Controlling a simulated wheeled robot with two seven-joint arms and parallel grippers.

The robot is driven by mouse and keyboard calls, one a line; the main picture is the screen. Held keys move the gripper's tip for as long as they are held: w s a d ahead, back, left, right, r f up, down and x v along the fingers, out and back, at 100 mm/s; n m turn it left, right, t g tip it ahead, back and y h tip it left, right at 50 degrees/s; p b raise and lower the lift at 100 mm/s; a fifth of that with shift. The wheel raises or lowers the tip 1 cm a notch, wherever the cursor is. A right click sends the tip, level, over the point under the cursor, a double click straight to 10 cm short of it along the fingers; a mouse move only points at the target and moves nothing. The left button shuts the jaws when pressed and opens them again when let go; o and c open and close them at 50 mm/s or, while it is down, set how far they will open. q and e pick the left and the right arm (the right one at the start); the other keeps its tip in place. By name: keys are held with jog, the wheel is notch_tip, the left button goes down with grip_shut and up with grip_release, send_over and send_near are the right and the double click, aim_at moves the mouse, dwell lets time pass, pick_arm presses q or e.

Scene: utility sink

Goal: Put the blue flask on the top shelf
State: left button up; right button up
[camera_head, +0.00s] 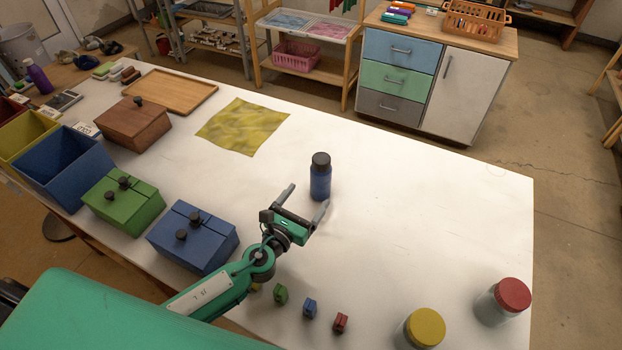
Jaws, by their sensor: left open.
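The blue flask (320,182) with a black cap stands upright on the white table, near its middle. My left gripper (307,198) is open, with its two fingers spread toward the flask. One finger is to the left of the flask and the other is near its lower right side. From this view I cannot tell whether the flask is between the fingertips or just beyond them. A shelf unit (305,60) with a pink basket and bins stands behind the table, and another rack stands to its left. Which one is the task's top shelf is not clear. My right gripper is not in view.
Green (124,203) and blue (193,238) lidded boxes stand left of my arm. Small blocks (310,308) and jars with yellow (426,327) and red (513,294) lids are along the front. A yellow cloth (243,126) lies behind.

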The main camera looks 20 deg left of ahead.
aim_at(316, 175)
pick_arm(q)
jog(key=shift+n+y, duration=0.5)
jog(key=shift+y, duration=0.1)
jog(key=w, duration=0.2)
jog(key=w+p, duration=0.1)
jog(key=w, duration=0.3)
jog(key=shift+w+a+f+p, duration=0.1)
jog(key=shift+w+f+p, duration=0.2)
jog(key=shift+f+p, duration=0.1)
jog(key=shift+w, duration=0.75)
jog(key=w, duration=0.2)
jog(key=w+d, duration=0.1)
jog(key=w, duration=0.1)
jog(key=shift+w+d+f, duration=0.1)
jog(key=shift+w, duration=0.3)
jog(key=c, duration=1.3)
jog(key=shift+c, duration=0.3)
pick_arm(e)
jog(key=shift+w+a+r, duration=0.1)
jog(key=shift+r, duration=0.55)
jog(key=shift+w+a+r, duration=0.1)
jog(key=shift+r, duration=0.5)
